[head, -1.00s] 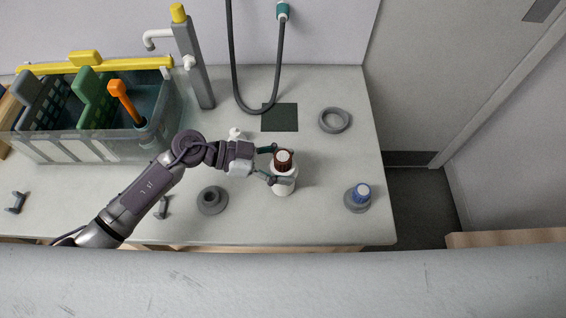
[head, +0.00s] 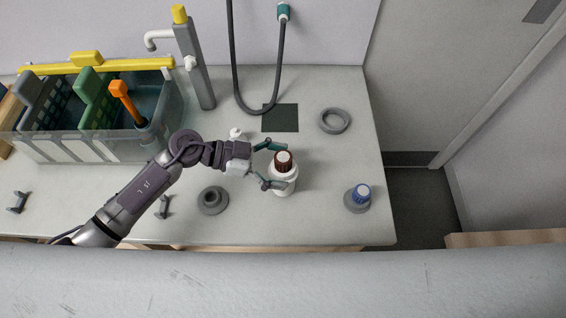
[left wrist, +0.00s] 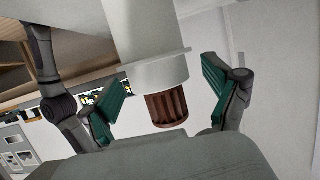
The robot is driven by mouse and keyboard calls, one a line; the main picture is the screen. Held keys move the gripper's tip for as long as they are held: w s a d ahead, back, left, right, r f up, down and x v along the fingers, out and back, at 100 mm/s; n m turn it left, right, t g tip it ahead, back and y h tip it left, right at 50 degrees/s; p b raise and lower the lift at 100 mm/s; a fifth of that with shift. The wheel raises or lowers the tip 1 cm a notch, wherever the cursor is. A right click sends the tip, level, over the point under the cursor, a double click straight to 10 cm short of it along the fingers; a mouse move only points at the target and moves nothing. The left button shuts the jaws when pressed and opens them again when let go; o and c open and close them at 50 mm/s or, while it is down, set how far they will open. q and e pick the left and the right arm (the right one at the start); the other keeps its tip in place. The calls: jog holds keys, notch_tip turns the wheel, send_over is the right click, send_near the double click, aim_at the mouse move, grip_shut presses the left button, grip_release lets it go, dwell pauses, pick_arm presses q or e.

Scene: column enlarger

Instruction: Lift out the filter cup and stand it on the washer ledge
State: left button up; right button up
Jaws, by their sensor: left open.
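In the left wrist view the brown cap (left wrist: 167,109) shows between the spread green pads of the left gripper (left wrist: 160,95), with gaps on both sides. An orange-handled tool (head: 124,98) stands in the clear tank at the left, its lower end dark. I cannot tell for sure which thing is the filter cup or the washer ledge. My right gripper is not in view.
The clear tank (head: 95,150) has a yellow bar (head: 130,65) and green racks. A grey tap post (head: 197,75) and black hose stand behind.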

pick_arm(q)
jog(key=shift+p+v, duration=1.55)
jog(key=shift+v, duration=2.05)
jog(key=v, duration=1.2)
